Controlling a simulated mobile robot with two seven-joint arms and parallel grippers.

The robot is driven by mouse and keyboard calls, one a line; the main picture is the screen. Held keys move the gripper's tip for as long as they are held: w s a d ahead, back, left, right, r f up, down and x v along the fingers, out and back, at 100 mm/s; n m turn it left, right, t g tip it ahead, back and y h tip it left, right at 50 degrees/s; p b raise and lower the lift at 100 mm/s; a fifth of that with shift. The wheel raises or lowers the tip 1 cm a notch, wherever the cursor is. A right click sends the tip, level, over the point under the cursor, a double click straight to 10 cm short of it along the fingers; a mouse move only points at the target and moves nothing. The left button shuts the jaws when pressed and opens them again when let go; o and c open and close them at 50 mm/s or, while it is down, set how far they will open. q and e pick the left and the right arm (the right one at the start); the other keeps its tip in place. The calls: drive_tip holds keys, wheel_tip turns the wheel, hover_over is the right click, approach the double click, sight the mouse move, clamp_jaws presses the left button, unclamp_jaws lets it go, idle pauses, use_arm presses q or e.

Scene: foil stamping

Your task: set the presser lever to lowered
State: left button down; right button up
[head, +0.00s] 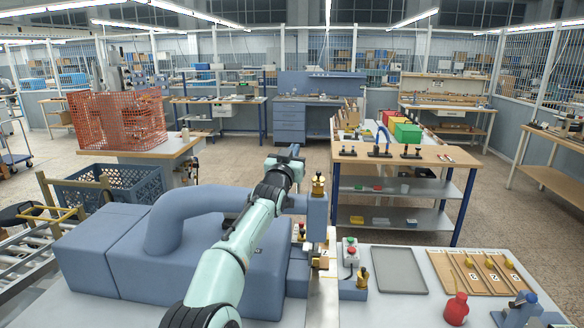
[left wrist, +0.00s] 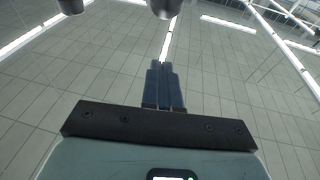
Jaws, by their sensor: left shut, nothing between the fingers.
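The blue foil stamping machine (head: 107,249) stands at the front left, with a curved arm (head: 185,208) and an upright head (head: 317,212) at its right end. A brass-coloured part (head: 318,186) sits on top of the head. I cannot make out the presser lever for certain; my left arm covers part of the machine. My left gripper (head: 294,151) is raised just left of and above the head. In the left wrist view its fingers (left wrist: 165,68) are together, with nothing between them, against the ceiling. My right gripper is not in view.
Right of the head stand a control box with red and green buttons (head: 350,254), a grey tray (head: 393,270) and a wooden board with brass tools (head: 478,272). A red bottle (head: 456,309) stands at the front right. Dark rounded parts (left wrist: 165,6) show at the wrist view's top.

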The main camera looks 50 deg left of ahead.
use_arm(q)
drive_tip(key=s+d+r+b, duration=0.2)
drive_tip(key=s+d+r, duration=0.1)
drive_tip(key=s+r, duration=0.3)
drive_tip(key=shift+s+d+r, duration=0.25)
drive_tip(key=shift+s+r, duration=0.1)
drive_tip(key=shift+r, duration=0.05)
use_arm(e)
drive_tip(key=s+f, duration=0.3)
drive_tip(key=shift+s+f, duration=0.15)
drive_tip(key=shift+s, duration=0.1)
use_arm(q)
drive_tip(key=shift+f, duration=0.1)
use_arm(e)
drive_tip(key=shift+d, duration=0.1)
